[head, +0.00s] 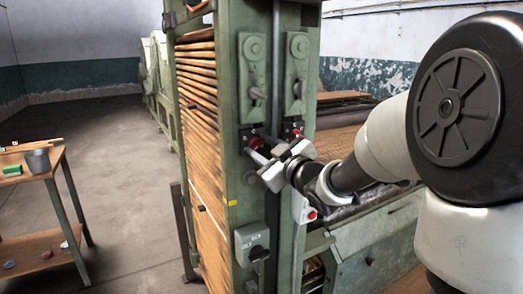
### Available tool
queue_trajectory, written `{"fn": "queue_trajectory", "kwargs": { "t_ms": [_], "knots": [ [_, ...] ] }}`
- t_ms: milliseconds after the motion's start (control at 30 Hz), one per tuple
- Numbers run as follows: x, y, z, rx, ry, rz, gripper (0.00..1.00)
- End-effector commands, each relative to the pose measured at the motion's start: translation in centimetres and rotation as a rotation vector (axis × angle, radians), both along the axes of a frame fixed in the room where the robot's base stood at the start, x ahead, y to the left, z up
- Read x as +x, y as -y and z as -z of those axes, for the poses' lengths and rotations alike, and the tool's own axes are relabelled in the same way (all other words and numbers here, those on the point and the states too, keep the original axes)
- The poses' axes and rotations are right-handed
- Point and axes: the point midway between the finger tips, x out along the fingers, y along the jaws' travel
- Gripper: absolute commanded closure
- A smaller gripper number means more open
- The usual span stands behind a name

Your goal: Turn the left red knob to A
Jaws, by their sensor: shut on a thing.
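The left red knob (256,141) is on the left green upright of the machine, partly hidden by my gripper. A second red knob (296,134) is on the right green upright, behind the gripper. My gripper (257,163) reaches in from the right with its fingers at the left knob's place. It looks shut on the left red knob, though the contact is small in the picture. The lettering around the knob, including A, is too small to read.
Grey levers (256,94) hang above the knobs. A grey switch box (252,245) with a black dial is below. Another box with a red button (304,208) is below the gripper. A wooden cart (40,185) stands at left; the floor between is clear.

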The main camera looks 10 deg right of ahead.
Motion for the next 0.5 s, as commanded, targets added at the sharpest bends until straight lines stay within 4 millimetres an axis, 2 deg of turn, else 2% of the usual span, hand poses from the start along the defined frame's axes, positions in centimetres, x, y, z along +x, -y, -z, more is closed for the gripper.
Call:
{"fn": "queue_trajectory", "kwargs": {
  "t_ms": [300,333,400,500],
  "knots": [
    [-0.01,0.03,0.06,-0.004,-0.001,0.0,0.88],
    [-0.01,0.04,0.05,-0.004,-0.001,0.0,0.61],
    [-0.01,0.03,0.04,-0.003,0.0,0.0,0.49],
    [0.0,0.02,0.03,-0.003,0.0,0.0,0.47]
  ]
}}
